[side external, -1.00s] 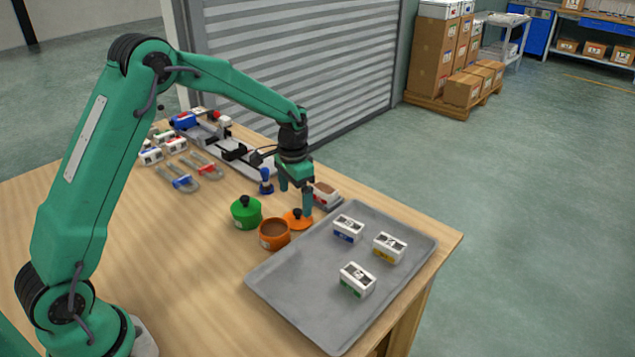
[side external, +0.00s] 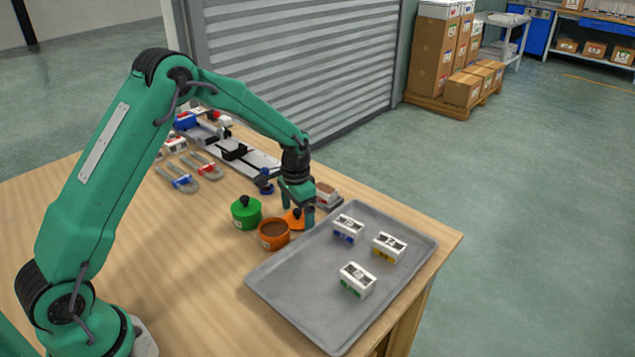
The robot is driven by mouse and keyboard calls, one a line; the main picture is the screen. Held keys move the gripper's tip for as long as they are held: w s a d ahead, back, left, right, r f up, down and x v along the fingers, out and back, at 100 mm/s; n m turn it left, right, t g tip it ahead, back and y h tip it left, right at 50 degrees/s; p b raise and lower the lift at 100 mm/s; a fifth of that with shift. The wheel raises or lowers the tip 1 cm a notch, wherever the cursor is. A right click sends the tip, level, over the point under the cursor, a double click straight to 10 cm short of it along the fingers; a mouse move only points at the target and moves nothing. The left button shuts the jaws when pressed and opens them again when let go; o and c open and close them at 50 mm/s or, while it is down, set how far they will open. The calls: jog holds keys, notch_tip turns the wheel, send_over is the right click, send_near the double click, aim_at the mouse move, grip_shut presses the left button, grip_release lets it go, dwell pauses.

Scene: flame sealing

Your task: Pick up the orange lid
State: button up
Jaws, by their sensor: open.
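The orange lid (side external: 291,221) is on the table beside the open orange pot (side external: 273,242), which looks brown inside. The lid appears tilted, and its right part is hidden by my gripper. My gripper (side external: 300,221) points down at the lid, with its fingers open around it. I cannot tell whether the fingers touch the lid.
A green pot with a lid (side external: 246,213) stands just left of the orange pot. A grey tray (side external: 300,305) with 3 white blocks lies to the right. A clamp fixture (side external: 240,152) and U-shaped pieces (side external: 178,180) lie behind. The front left of the table is clear.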

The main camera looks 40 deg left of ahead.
aim_at(298, 211)
jog(key=shift+c, duration=0.4)
jog(key=c, duration=1)
jog(key=shift+o, duration=0.2)
jog(key=shift+r, duration=0.15)
jog(key=shift+r, duration=0.5)
notch_tip(298, 211, up, 3)
jog(key=shift+d+r, duration=0.1)
jog(key=shift+d, duration=0.05)
jog(key=s+d+r, duration=0.5)
jog(key=d+r, duration=0.1)
jog(key=d, duration=0.4)
jog(key=shift+s+r, duration=0.15)
jog(key=shift+r, duration=0.15)
jog(key=s+a, duration=0.3)
jog(key=a, duration=0.6)
jog(key=shift+s+a+r, duration=0.2)
jog(key=shift+r, duration=0.05)
